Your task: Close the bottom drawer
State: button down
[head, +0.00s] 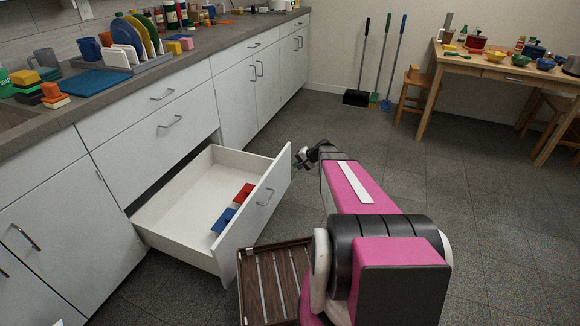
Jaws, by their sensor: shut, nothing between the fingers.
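The bottom drawer (254,222) is pulled far out of the white lower cabinet. Its white front panel faces right and has a metal handle (265,198). Inside lie a red item (243,194) and a blue item (223,220), both close to the front panel. My gripper (300,158) is shut and empty. It shows just right of the far top corner of the drawer front, pointing toward it. I cannot tell whether it touches the panel.
Closed drawers and doors (165,121) line the cabinet under a cluttered counter (198,55). A wooden slatted rack (270,285) is at the bottom, near my arm. Brooms (380,60), a stool (413,90) and a wooden table (495,70) stand at the back. The floor at right is clear.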

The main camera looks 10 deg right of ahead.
aim_at(273, 170)
jog(key=x, duration=0.3)
jog(key=r+x, duration=0.1)
jog(key=x, duration=0.3)
jog(key=a+x, duration=0.1)
jog(key=x, duration=0.2)
jog(key=shift+w+a+f, duration=0.15)
jog(key=shift+w+a, duration=0.05)
jog(key=shift+w, duration=0.35)
jog(key=shift+w+a, duration=0.35)
jog(key=shift+a, duration=0.25)
jog(key=shift+a, duration=0.1)
